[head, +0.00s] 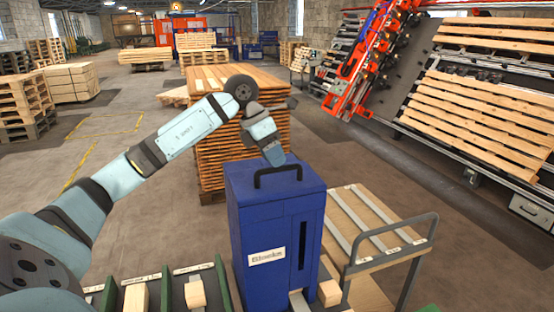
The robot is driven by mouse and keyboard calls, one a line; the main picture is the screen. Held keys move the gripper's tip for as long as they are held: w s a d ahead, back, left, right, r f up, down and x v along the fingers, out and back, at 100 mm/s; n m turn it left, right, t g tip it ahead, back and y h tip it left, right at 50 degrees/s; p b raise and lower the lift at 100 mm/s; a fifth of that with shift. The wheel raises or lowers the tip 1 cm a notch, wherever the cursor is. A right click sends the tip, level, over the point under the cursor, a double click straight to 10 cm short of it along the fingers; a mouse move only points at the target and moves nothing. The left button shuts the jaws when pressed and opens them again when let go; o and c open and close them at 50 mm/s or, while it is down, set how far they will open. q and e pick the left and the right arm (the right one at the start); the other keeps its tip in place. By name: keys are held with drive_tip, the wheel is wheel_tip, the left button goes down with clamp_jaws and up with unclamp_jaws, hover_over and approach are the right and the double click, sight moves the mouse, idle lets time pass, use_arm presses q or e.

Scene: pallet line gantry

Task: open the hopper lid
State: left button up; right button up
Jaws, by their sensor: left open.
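The blue hopper (262,236) stands upright in the lower middle of the head view, with a white label and a dark vertical slot on its front. Its blue lid (292,184) lies flat on top and looks closed. A black arched handle (278,170) stands up from the lid. My left gripper (274,158) hangs just above and behind the handle, pointing down. It is open; its fingertips are small here, and I cannot tell whether they touch the handle. My right gripper is not in view.
A cart (368,236) with a grey rail stands right of the hopper. Green-divided lanes with wood blocks (195,293) lie at the lower left. A tall pallet stack (215,150) stands behind the hopper. Open floor (120,150) lies to the left.

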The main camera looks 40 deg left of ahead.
use_arm(q)
drive_tip(key=shift+x, duration=1.05)
clamp_jaws()
drive_tip(key=shift+a, duration=0.1)
